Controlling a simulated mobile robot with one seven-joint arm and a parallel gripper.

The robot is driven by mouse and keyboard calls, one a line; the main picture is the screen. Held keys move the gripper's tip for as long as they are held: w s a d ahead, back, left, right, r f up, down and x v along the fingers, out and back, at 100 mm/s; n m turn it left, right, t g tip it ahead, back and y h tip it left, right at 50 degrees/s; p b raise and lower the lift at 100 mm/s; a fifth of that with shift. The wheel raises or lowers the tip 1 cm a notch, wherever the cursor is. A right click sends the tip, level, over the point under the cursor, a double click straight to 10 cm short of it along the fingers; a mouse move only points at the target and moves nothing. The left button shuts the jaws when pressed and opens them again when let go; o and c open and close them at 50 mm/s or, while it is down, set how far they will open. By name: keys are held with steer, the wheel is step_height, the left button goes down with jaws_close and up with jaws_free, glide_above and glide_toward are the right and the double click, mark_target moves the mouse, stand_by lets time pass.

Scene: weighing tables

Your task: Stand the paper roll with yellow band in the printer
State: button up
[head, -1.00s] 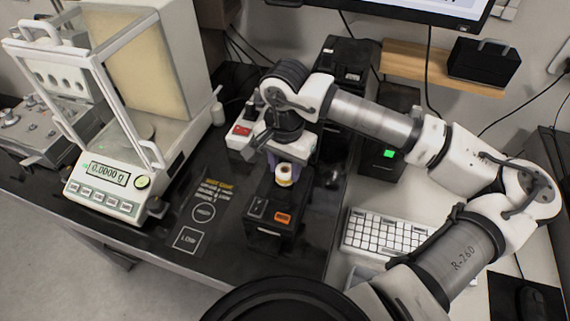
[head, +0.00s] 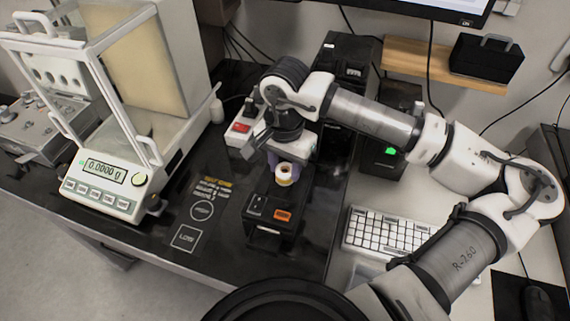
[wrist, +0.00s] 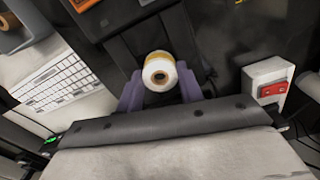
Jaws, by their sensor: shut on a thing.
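The paper roll with yellow band (head: 284,175) is white with a yellow band and a dark core hole. It stands about upright at the back part of the small black printer (head: 262,232), which has an orange button on its front. My gripper (wrist: 160,88) has purple fingers on both sides of the roll and is shut on it. The roll also shows in the wrist view (wrist: 159,70), between the fingers. The roll's lower end is hidden, so I cannot tell whether it touches the printer.
An analytical balance (head: 104,178) reading 0.0000 g stands at the left. A keyboard (head: 385,232) lies at the right.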

steer(key=shift+f, duration=0.15)
steer(key=o, duration=1.6)
steer(key=shift+o, duration=0.2)
steer(key=shift+r+p, duration=1.35)
steer(key=shift+r, duration=2.45)
